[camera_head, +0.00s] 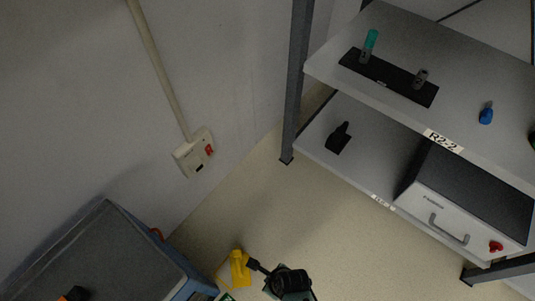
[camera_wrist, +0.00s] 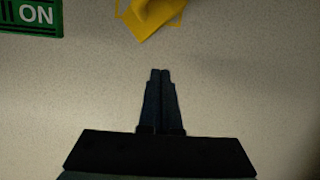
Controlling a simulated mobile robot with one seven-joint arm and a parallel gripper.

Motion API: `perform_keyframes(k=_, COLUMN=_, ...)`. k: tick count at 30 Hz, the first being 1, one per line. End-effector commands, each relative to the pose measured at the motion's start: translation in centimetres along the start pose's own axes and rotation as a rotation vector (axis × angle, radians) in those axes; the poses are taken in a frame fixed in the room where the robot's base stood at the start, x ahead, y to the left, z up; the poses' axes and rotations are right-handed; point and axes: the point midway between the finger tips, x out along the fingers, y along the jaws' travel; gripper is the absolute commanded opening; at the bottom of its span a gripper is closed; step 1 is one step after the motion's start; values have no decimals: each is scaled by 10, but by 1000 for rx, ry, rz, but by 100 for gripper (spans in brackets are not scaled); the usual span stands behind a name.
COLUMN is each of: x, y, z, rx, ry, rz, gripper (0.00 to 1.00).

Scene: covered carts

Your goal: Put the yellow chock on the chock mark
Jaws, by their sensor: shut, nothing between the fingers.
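The yellow chock (camera_head: 239,270) is on the floor beside the blue-edged cart. In the wrist view the chock (camera_wrist: 158,14) is cut off by the top edge. Thin yellow lines of the chock mark (camera_wrist: 118,10) show beside it; the chock lies at least partly over the mark, but its exact fit is cut off. My gripper (camera_wrist: 160,72) is shut and empty, its fingertips pointing toward the chock with bare floor between them in the picture. In the head view my gripper (camera_head: 250,264) is just right of the chock.
A green ON sign (camera_wrist: 32,16) lies on the floor to the left. The dark-topped cart (camera_head: 105,250) stands at lower left. A shelf rack (camera_head: 330,70) with several items is at right. A wall socket (camera_head: 195,152) is behind. Floor between is clear.

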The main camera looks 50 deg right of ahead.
Motion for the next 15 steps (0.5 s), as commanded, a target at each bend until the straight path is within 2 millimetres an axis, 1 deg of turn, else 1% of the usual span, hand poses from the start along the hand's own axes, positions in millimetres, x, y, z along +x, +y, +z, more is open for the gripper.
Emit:
perform_keyframes(k=1, x=17, y=0, z=-2, rx=-2, ry=1, rz=1, gripper=0)
perform_keyframes(k=9, x=59, y=0, z=-1, rx=-4, ry=1, rz=0, gripper=0)
perform_keyframes(k=13, x=77, y=0, z=-1, rx=-4, ry=1, rz=0, gripper=0)
perform_keyframes(k=15, x=77, y=0, z=14, rx=-7, ry=-4, rz=-1, gripper=0)
